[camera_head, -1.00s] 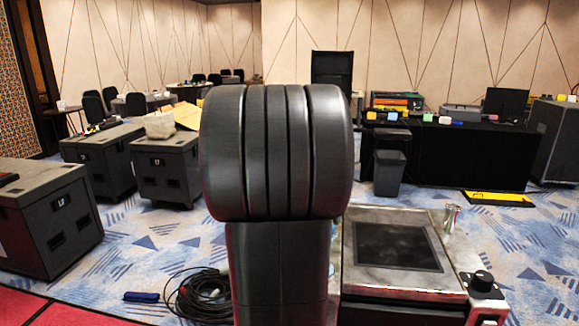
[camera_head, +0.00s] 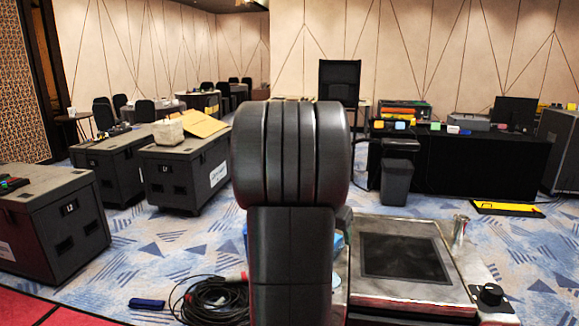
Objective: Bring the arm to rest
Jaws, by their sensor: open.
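My own dark grey arm (camera_head: 290,200) stands upright in the middle of the head view, with a thick ribbed joint at the top and a straight link below it. It hides part of the floor and the room behind. My gripper is not visible in this view, so I cannot see its jaws or anything near them.
Black flight cases (camera_head: 185,175) stand at the left, another case (camera_head: 50,220) nearer. A cable coil (camera_head: 210,300) lies on the carpet. A black-draped table (camera_head: 470,165) and a bin (camera_head: 397,183) stand at the right. A metal-framed dark panel (camera_head: 405,257) is close at right.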

